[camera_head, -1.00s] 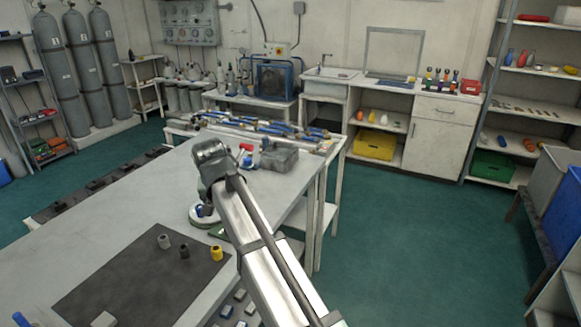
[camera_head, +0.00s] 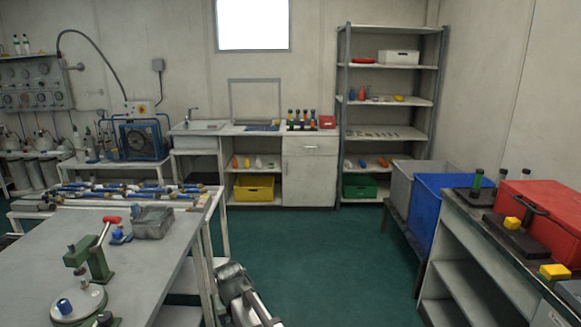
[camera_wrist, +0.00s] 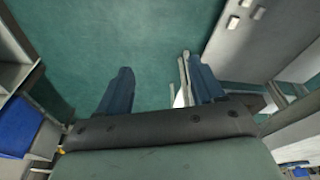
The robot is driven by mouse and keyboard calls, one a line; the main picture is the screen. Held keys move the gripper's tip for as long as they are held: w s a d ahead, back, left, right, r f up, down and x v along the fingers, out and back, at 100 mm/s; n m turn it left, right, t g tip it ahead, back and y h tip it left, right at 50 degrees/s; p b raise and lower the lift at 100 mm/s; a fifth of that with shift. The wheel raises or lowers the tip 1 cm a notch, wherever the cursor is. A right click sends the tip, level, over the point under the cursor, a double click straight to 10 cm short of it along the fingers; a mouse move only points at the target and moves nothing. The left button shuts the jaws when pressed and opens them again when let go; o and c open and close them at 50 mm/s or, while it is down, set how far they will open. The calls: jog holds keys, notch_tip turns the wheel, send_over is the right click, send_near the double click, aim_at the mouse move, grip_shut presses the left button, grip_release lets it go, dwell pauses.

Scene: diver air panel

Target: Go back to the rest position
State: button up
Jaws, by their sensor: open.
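In the wrist view my gripper (camera_wrist: 160,92) shows two dark blue-grey fingers spread apart, with nothing between them but green floor. In the head view the end of my arm (camera_head: 236,284) shows low in the middle, beside the right edge of the grey workbench (camera_head: 165,262) and over the green floor. The fingertips cannot be made out in that view.
On the bench stand a green device with a red handle (camera_head: 98,245), a grey box (camera_head: 153,222) and several blue-ended tubes. A counter with a red case (camera_head: 545,215) and a blue bin (camera_head: 437,205) stand at right. The green floor (camera_head: 320,255) between them is clear.

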jog(key=s+d+f+m+g, duration=0.1)
jog(key=s+d+f, duration=0.2)
jog(key=d+f, duration=0.55)
jog(key=s+d+f+m+g, duration=0.1)
jog(key=s+d+f+m, duration=0.2)
jog(key=d, duration=1.1)
jog(key=s+d+f, duration=0.4)
jog(key=d+f, duration=0.2)
jog(key=d, duration=0.5)
jog(key=s+f+g, duration=0.3)
jog(key=s+f, duration=0.7)
jog(key=s, duration=0.5)
jog(key=s+f+g, duration=0.4)
jog(key=s+f, duration=0.6)
jog(key=s, duration=0.5)
jog(key=shift+f, duration=0.25)
